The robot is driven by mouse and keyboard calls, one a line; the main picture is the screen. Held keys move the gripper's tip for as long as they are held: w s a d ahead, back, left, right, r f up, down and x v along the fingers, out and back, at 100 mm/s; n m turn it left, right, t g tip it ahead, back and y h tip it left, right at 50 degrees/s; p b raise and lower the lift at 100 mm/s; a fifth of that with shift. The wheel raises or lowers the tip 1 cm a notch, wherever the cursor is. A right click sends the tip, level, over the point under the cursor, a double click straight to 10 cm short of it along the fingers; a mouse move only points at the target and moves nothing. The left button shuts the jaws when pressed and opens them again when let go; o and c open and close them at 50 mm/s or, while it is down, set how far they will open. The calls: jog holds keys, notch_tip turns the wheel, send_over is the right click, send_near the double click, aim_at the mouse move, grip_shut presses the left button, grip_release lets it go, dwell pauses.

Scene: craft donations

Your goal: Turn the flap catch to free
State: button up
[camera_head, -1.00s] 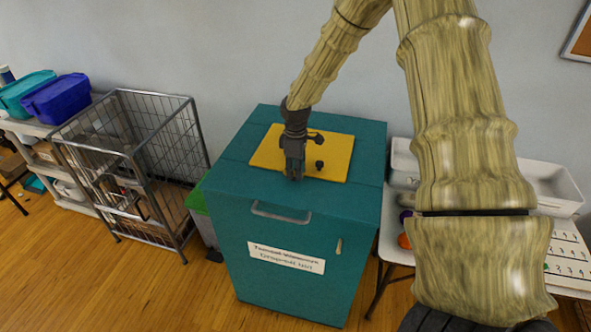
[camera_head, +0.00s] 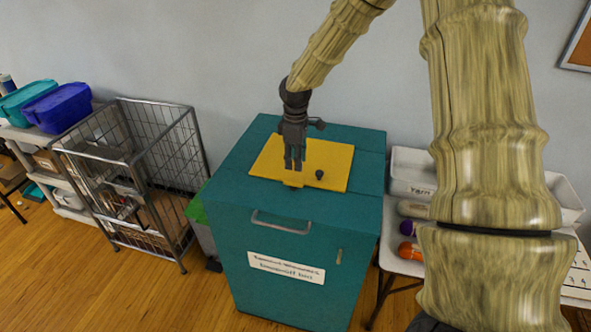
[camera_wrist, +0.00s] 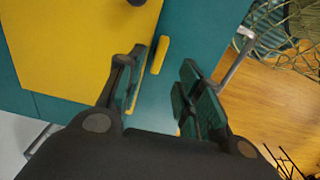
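The yellow flap (camera_head: 265,165) lies flat on top of the teal donation bin (camera_head: 230,195). A short yellow bar, which looks like the flap catch (camera_head: 292,184), sits at the flap's front edge. In the wrist view this catch (camera_wrist: 159,55) lies on the teal top beside the flap (camera_wrist: 70,45), a narrow teal strip between them. My gripper (camera_head: 294,168) points down over the flap's front part, just behind the catch in the head view. In the wrist view my gripper (camera_wrist: 165,85) is open and empty, the catch showing beyond the gap between its fingers.
A dark knob (camera_head: 319,174) stands on the flap, right of my gripper. A metal handle (camera_head: 281,222) sticks out of the bin's front. A wire cage cart (camera_head: 150,165) stands left. A table with white trays (camera_head: 405,165) stands right. The floor in front is clear.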

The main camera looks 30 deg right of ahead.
jog(key=shift+r, duration=1.7)
